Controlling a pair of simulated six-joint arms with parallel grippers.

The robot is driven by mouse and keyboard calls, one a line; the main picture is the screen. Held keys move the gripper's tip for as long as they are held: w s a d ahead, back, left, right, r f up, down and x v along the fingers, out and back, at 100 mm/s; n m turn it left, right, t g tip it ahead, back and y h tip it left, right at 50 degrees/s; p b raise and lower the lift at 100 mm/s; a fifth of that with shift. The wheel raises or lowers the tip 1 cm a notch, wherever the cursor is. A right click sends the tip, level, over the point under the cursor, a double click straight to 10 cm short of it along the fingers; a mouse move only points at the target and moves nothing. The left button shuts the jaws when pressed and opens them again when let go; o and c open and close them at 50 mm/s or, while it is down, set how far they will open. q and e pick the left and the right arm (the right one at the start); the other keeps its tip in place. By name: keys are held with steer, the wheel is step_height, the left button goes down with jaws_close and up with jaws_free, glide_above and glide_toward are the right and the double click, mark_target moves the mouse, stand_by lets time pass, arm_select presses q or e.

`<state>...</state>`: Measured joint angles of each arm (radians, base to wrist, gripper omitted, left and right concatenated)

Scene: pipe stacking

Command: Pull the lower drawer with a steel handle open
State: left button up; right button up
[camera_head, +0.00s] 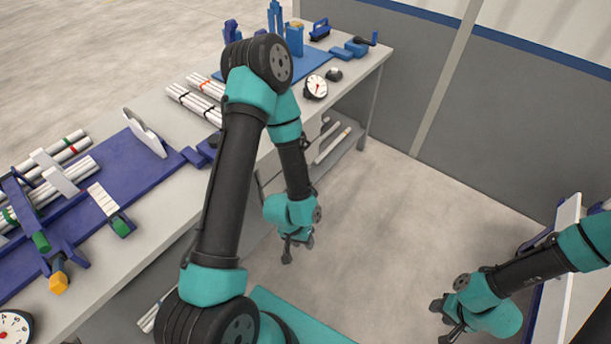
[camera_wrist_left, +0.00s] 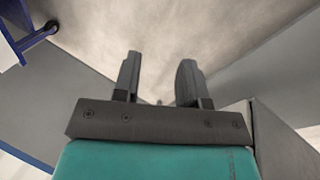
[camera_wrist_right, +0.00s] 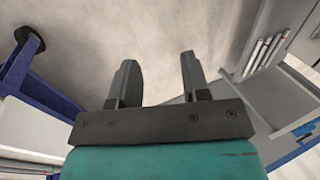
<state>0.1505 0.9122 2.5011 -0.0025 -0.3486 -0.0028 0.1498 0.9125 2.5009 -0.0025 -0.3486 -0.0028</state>
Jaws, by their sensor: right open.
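My left gripper (camera_head: 297,250) hangs beside the front of the workbench, above the floor, with its jaws apart and empty. Its fingers also show open in the left wrist view (camera_wrist_left: 158,82). My right gripper (camera_head: 446,318) is at the lower right, away from the bench, open and empty; its spread fingers show in the right wrist view (camera_wrist_right: 158,80). I cannot make out the lower drawer or its steel handle clearly. My left arm covers much of the bench front in the head view.
The workbench (camera_head: 172,222) carries pipes, blue fixtures and gauges. Pipes (camera_wrist_right: 262,55) lie on a shelf under it. A blue-framed cart (camera_head: 553,290) stands at the right. A grey partition (camera_head: 500,130) closes the back. The floor (camera_head: 400,230) between is clear.

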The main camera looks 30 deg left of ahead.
steer(key=o, duration=0.3)
steer(key=shift+o, duration=0.4)
arm_select(q)
steer(key=w+a+f+m+g+y, duration=0.3)
steer(key=a+f+y, duration=0.15)
steer(key=f, duration=0.25)
steer(key=w+a+f+m+g+y, duration=0.3)
steer(key=w+f+m+y, duration=0.15)
steer(key=f, duration=0.25)
steer(key=w+d+r+t+y, duration=0.1)
steer(key=w+d+t+y, duration=0.1)
steer(key=w+t+y, duration=0.6)
steer(key=w+t, duration=0.5)
steer(key=w, duration=0.5)
steer(key=shift+r+t, duration=0.15)
steer(key=shift+t, duration=0.15)
steer(key=shift+a, duration=0.15)
